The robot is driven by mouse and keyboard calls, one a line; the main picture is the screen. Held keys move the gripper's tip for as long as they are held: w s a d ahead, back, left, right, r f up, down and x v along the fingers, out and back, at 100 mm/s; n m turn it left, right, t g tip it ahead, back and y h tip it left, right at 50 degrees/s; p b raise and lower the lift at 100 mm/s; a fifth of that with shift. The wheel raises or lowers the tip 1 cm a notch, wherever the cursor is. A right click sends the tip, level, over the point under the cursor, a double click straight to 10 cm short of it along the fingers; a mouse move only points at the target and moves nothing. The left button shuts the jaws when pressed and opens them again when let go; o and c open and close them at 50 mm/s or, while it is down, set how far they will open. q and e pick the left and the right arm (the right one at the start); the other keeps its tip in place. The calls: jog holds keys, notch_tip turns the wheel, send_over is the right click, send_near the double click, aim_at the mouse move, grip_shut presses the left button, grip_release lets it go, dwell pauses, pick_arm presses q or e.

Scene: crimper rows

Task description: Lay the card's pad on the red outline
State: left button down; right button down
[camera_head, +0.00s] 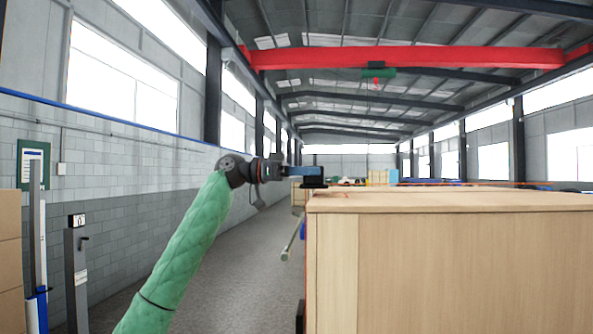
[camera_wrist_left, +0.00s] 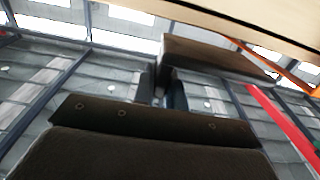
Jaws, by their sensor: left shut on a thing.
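My left gripper (camera_head: 291,171) is at the end of the green-sleeved arm, level with the near left corner of the wooden bench top. It is shut on a small blue piece (camera_head: 305,171) with a dark flat block, seemingly the card's pad (camera_head: 314,183), at its far end. The pad is at the bench's left edge; I cannot tell if it touches the wood. In the left wrist view the dark block (camera_wrist_left: 215,58) shows beyond the gripper, close to the wooden edge, with a bit of blue between. The red outline cannot be made out. My right gripper is out of view.
The wooden bench (camera_head: 440,262) fills the right, its top (camera_head: 450,199) seen nearly edge-on. Low items, including a light blue box (camera_head: 392,176), show far beyond it. An open grey floor aisle (camera_head: 255,255) lies left of it. A grey post (camera_head: 76,275) stands at left.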

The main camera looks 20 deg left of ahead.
aim_at(323, 184)
pick_arm(q)
jog(key=shift+w+d, duration=0.1)
jog(key=shift+d, duration=0.4)
jog(key=shift+x, duration=0.85)
jog(key=shift+w+d+p, duration=0.1)
jog(key=shift+d+p, duration=0.2)
jog(key=shift+d, duration=0.05)
jog(key=shift+d+f, duration=0.1)
jog(key=shift+f, duration=0.15)
jog(key=shift+f+b, duration=0.15)
jog(key=shift+b, duration=0.2)
jog(key=shift+f, duration=0.35)
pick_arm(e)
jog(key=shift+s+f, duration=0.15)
pick_arm(q)
jog(key=shift+f+b, duration=0.2)
jog(key=shift+b, duration=0.15)
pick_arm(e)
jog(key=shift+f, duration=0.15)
